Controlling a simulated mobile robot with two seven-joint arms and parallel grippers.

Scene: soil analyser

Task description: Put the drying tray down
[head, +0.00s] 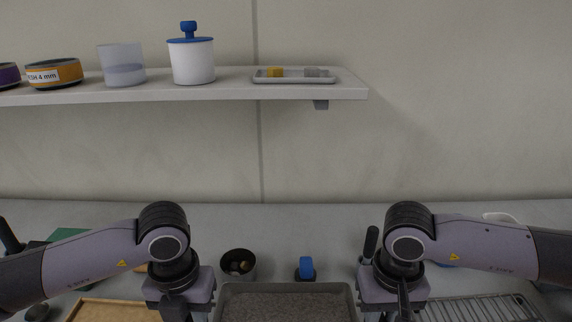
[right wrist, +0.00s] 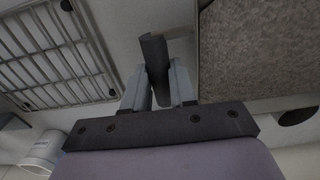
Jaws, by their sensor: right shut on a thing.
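The drying tray (head: 284,287) is a grey rectangular tray filled with dark speckled soil, at the bottom centre of the head view between my two arms. Its near part is cut off by the frame. My right gripper (right wrist: 160,88) is shut on a dark grip piece at the tray's side, with the speckled tray contents (right wrist: 255,45) to the right in the right wrist view. My left gripper (head: 187,316) is at the tray's left side in the head view. Its fingertips are cut off, so its opening is hidden. I cannot tell whether the tray touches the bench.
A wire rack (head: 478,308) lies right of the tray, also visible in the wrist view (right wrist: 55,50). A dark pot (head: 238,265) and a blue-topped item (head: 306,267) stand behind the tray. A wooden board (head: 112,311) lies left. A shelf (head: 215,85) holds several containers above.

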